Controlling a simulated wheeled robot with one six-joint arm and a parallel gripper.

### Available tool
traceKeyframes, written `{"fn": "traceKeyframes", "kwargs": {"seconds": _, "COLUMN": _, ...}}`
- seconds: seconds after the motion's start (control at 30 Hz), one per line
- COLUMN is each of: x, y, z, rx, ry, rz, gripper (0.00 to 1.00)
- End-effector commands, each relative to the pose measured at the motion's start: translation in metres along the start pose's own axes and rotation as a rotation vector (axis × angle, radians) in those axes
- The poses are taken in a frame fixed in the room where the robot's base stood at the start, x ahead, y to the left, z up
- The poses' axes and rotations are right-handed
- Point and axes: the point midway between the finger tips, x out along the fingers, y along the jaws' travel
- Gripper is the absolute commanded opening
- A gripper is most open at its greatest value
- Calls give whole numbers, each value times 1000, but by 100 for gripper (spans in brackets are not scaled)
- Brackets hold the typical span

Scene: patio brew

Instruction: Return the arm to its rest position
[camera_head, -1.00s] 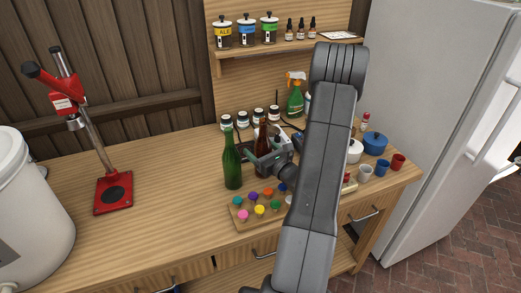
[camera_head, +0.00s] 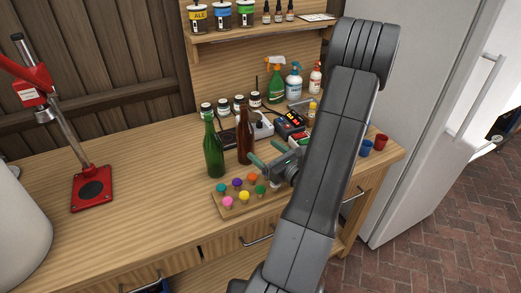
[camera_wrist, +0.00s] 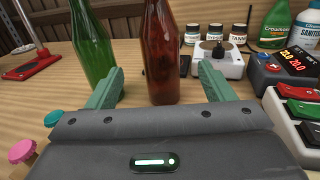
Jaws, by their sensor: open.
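My gripper (camera_head: 266,165) is open and empty, its green fingers spread. It is in front of a brown bottle (camera_head: 245,134) on the workbench; in the wrist view the brown bottle (camera_wrist: 160,50) stands upright beyond and between the fingertips (camera_wrist: 160,88). A green bottle (camera_head: 213,150) stands upright just left of the brown one, and behind the left finger in the wrist view (camera_wrist: 92,45). My grey arm covers the right part of the bench in the head view.
A wooden tray of coloured caps (camera_head: 228,212) lies below my gripper. A red capper (camera_head: 92,188) stands left; a fridge (camera_head: 430,100) stands right. The bench's left middle is clear.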

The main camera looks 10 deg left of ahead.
Motion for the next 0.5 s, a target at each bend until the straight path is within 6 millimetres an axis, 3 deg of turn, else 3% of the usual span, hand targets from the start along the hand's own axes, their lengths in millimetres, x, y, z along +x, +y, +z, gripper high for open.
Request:
{"fn": "traceKeyframes", "kwargs": {"seconds": 0.33, "x": -1, "y": 0, "z": 0, "rx": 0, "ry": 0, "rz": 1, "gripper": 75}}
{"fn": "traceKeyframes", "kwargs": {"seconds": 0.5, "x": 8, "y": 1, "z": 1, "rx": 0, "ry": 0, "rz": 3, "gripper": 75}}
